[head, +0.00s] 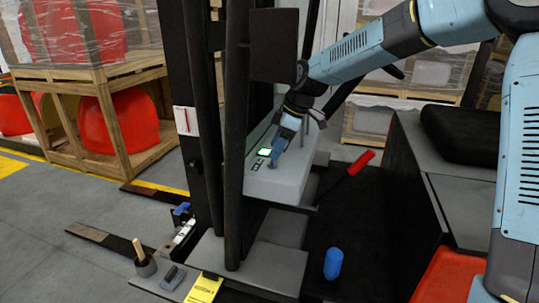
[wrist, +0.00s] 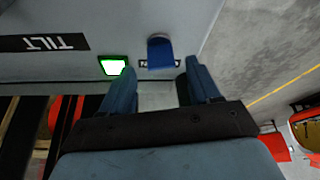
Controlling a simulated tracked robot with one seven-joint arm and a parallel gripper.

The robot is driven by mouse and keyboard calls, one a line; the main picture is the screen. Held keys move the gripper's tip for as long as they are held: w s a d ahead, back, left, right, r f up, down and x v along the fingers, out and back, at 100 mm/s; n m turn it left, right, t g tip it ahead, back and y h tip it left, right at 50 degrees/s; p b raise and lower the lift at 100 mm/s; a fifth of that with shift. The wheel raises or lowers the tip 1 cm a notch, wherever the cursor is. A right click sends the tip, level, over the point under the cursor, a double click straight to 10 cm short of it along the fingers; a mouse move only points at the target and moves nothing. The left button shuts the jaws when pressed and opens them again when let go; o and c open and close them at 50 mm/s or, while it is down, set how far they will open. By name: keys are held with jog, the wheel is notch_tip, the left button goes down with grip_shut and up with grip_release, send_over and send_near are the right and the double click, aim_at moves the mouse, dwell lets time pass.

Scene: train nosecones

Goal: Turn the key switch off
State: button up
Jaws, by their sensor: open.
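My gripper (head: 279,150) is over the light grey console (head: 282,183) of the forklift, pointing down at its top. In the wrist view my gripper (wrist: 160,84) has its two blue fingers apart, with nothing between them. Ahead of the fingertips, a blue tab or lever (wrist: 160,52) stands on the console over a dark label that it partly covers. A lit green display (wrist: 113,65) is to its left, and also shows in the head view (head: 264,152). I cannot make out a key switch for certain; I cannot tell if the blue piece is it.
A dark TILT label (wrist: 42,43) lies left of the display. Dark mast posts (head: 236,130) stand close left of the console. A red-handled lever (head: 361,162) rises to its right. A blue cylinder (head: 333,263) stands on the floor plate. Crates with red nosecones (head: 135,120) are behind left.

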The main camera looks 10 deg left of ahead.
jog(key=shift+x, duration=1.75)
